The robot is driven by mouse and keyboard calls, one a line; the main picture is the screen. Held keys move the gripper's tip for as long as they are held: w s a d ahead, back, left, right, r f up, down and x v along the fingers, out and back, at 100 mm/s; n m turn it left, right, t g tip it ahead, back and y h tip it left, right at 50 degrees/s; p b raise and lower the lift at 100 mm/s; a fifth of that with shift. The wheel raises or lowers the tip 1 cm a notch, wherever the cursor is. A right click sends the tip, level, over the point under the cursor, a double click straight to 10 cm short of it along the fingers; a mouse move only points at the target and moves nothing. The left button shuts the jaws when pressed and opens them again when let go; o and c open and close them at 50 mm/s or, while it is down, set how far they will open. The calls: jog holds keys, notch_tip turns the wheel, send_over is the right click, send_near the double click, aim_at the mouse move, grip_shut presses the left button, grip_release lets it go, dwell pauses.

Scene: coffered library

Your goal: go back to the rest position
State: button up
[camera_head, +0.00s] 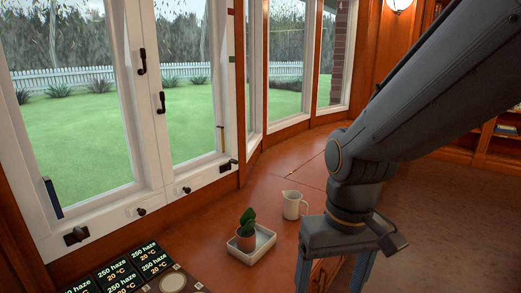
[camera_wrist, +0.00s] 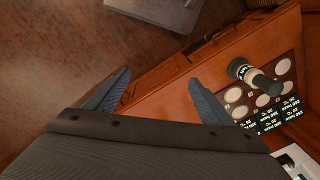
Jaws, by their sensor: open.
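My gripper (camera_head: 332,277) hangs pointing down at the lower right of the head view, its blue-grey fingers cut off by the bottom edge. It is to the right of a white pitcher (camera_head: 292,205) on the wooden counter. In the wrist view my gripper (camera_wrist: 159,79) has its two fingers spread well apart, with nothing between them. The counter's wooden front and the brown floor show beyond them.
A labelled black panel with pale round discs lies at lower left. A dark cylinder with a pale band (camera_wrist: 255,76) stands among discs. Windows (camera_head: 180,110) line the back.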

jog(key=d+r+m+p, duration=0.2)
jog(key=d+r+p, duration=0.4)
jog(key=p, duration=0.5)
jog(key=shift+s+d+r+h+p, duration=0.15)
jog(key=shift+s+d+h+p, duration=0.05)
jog(key=shift+d+h+p, duration=0.2)
dwell(0.3)
